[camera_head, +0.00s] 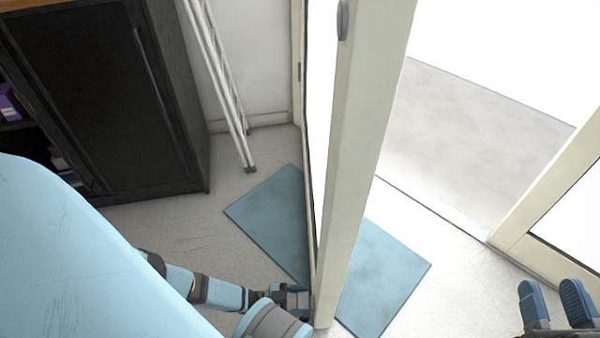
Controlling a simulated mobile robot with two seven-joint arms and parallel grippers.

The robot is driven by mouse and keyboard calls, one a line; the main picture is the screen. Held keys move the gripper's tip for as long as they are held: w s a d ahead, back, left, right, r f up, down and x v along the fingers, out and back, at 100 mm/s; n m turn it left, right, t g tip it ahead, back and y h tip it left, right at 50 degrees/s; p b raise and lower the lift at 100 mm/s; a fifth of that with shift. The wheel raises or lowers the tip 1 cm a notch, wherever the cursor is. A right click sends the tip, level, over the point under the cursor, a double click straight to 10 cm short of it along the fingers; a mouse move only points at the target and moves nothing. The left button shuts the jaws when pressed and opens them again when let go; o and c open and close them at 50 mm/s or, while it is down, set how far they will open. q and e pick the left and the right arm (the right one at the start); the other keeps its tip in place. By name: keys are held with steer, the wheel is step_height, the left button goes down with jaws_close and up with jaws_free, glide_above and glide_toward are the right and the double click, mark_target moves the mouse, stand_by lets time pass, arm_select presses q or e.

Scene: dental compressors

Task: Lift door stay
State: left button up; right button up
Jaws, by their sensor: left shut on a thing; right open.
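A cream-framed door (352,150) stands part-way open in the middle of the view, its edge facing me. My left gripper (300,300) is low at the door's bottom corner, at its left face. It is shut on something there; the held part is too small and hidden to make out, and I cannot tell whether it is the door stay. My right gripper (553,300) is at the lower right, open and empty, with its two blue fingertips apart, near the other door panel.
A blue mat (385,275) lies on the floor under the door. A dark cabinet (95,90) stands at the left, with white poles (222,90) leaning beside it. Another cream door frame (545,190) is at the right. The doorway between opens onto clear grey ground (460,130).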

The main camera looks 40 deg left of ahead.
arm_select(q)
step_height(320, 180, up, 3)
steer(key=shift+f+p, duration=0.1)
steer(key=shift+p, duration=0.85)
steer(key=shift+r, duration=0.2)
steer(key=o, duration=1.1)
steer(key=shift+r, duration=0.1)
steer(key=shift+o, duration=0.9)
steer(key=shift+s+a, duration=0.15)
steer(key=shift+a, duration=0.1)
steer(key=p+v, duration=0.1)
steer(key=v, duration=1.2)
arm_select(e)
steer(key=shift+s+a+f+m+g+h, duration=0.2)
steer(key=shift+s+m+g, duration=0.1)
steer(key=shift+m, duration=0.15)
steer(key=shift+s+a+f+m+g+h, duration=0.1)
steer(key=shift+s+a+f+m+g, duration=0.05)
steer(key=shift+s+m, duration=0.3)
steer(key=shift+s+a+f+m+g+h, duration=0.15)
steer(key=shift+s+a+m+g, duration=0.1)
steer(key=shift+m, duration=0.25)
steer(key=shift+w+r, duration=0.1)
steer(key=shift+w, duration=0.05)
